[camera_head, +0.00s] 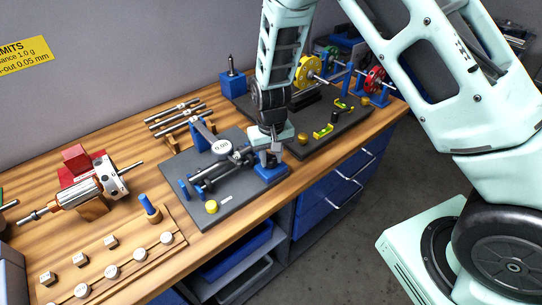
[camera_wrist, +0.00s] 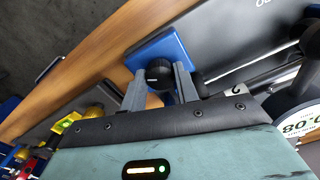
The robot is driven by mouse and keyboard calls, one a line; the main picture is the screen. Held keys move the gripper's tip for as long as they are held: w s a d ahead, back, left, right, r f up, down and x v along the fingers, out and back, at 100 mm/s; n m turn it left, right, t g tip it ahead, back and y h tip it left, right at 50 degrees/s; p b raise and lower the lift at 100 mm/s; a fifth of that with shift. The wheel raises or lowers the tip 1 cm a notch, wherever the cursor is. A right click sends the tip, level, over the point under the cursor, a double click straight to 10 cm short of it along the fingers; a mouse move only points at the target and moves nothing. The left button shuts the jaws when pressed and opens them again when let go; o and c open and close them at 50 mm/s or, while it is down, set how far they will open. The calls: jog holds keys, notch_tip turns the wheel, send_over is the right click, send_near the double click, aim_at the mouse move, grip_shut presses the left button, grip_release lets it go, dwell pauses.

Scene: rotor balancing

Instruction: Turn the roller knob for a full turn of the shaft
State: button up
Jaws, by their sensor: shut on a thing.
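The roller knob (camera_wrist: 158,74) is a small black ridged knob with a white mark, in front of a blue block (camera_wrist: 172,46) in the wrist view. My gripper (camera_wrist: 160,82) is shut on the knob, with one grey finger on each side of it. In the head view my gripper (camera_head: 272,146) is at the right end of the roller fixture, above its blue block (camera_head: 270,174), and hides the knob. The shaft (camera_head: 222,170) lies across the dark fixture plate (camera_head: 233,202). A round white dial (camera_head: 222,146) stands over the shaft.
A yellow knob (camera_head: 211,207) is on the plate's front. A second dark plate (camera_head: 345,122) with yellow and red wheels stands to the right. A rotor (camera_head: 90,190) on a stand and several small weights (camera_head: 112,271) are at left. Blue drawers (camera_head: 325,205) are below the bench edge.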

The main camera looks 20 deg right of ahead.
aim_at(271, 159)
jog(key=o, duration=1)
jog(key=shift+c, duration=0.2)
notch_tip(271, 159, up, 18)
jog(key=b, duration=0.2)
jog(key=shift+f+b, duration=0.25)
jog(key=shift+b, duration=0.1)
jog(key=s+a+n, duration=0.3)
jog(key=s+n, duration=0.1)
jog(key=s, duration=0.9)
jog(key=s+a+r+n, duration=0.1)
jog(key=s+a+n, duration=0.2)
jog(key=s, duration=1.1)
jog(key=shift+a+n+y, duration=0.15)
jog(key=shift+n+y, duration=0.15)
jog(key=shift+n, duration=0.2)
